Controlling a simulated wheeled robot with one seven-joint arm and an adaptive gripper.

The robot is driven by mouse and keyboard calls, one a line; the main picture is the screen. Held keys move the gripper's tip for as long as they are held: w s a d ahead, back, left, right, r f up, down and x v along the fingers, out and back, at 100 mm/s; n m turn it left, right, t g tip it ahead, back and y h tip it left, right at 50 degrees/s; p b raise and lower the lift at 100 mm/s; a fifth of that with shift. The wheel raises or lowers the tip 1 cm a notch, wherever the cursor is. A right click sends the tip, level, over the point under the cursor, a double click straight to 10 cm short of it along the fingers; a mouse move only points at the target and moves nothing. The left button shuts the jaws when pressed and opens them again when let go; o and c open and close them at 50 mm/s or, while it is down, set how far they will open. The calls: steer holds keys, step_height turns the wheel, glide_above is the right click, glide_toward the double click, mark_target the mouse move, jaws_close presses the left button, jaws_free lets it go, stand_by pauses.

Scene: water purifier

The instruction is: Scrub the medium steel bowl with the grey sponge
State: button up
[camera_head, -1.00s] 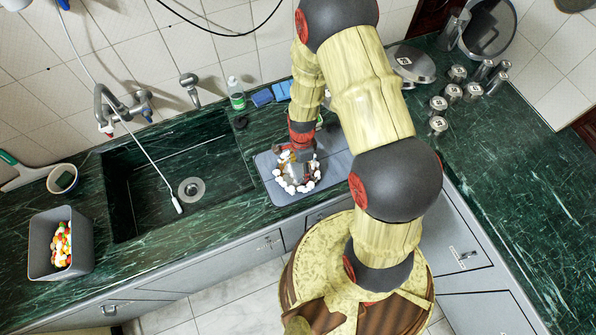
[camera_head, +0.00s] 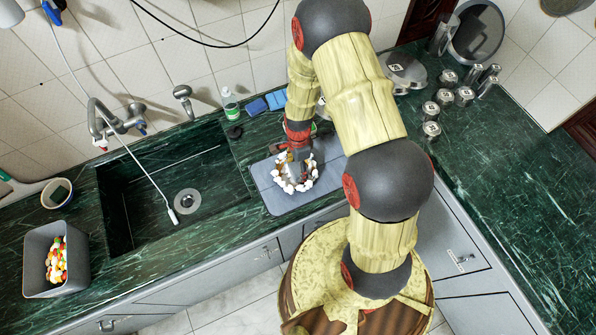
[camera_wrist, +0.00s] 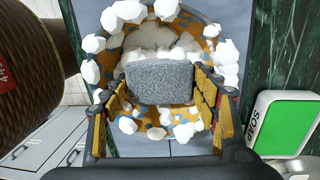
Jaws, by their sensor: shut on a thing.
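My gripper (camera_wrist: 163,95) is shut on the grey sponge (camera_wrist: 162,82), which spans between its two fingers in the wrist view. The sponge is over the inside of the steel bowl (camera_wrist: 128,50), whose wall shows orange-brown and blue patches. White foam clumps cover much of the bowl's rim and inside. In the head view my gripper (camera_head: 299,152) is down at the bowl (camera_head: 293,181), which sits on a grey mat (camera_head: 268,200) on the counter right of the sink. Whether the sponge touches the bowl is hard to tell.
The sink (camera_head: 150,205) with a hanging hose lies left. A grey bin (camera_head: 38,285) of colourful pieces stands far left. A green-and-white soap box (camera_wrist: 283,122) is close right of my gripper. Blue sponges (camera_head: 266,103), a bottle (camera_head: 230,102) and several metal canisters (camera_head: 445,96) stand behind.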

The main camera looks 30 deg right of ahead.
mark_target(280, 177)
steer(key=shift+w, duration=0.1)
steer(key=shift+w+a, duration=0.3)
steer(key=shift+w, duration=0.3)
steer(key=shift+w+a, duration=0.25)
steer(key=shift+w, duration=0.3)
steer(key=shift+w+a, duration=0.25)
steer(key=shift+a, duration=0.4)
steer(key=shift+w+a, duration=0.2)
steer(key=shift+a, duration=0.4)
steer(key=shift+s+a, duration=0.3)
steer(key=shift+a, duration=0.35)
steer(key=shift+s+a, duration=0.25)
steer(key=shift+a, duration=0.35)
steer(key=shift+d, duration=0.15)
steer(key=shift+s+d+p, duration=0.45)
steer(key=shift+s+d, duration=0.7)
steer(key=shift+s, duration=0.05)
step_height(280, 177, up, 11)
steer(key=p, duration=0.8)
steer(key=shift+r+p, duration=0.15)
steer(key=shift+p, duration=0.2)
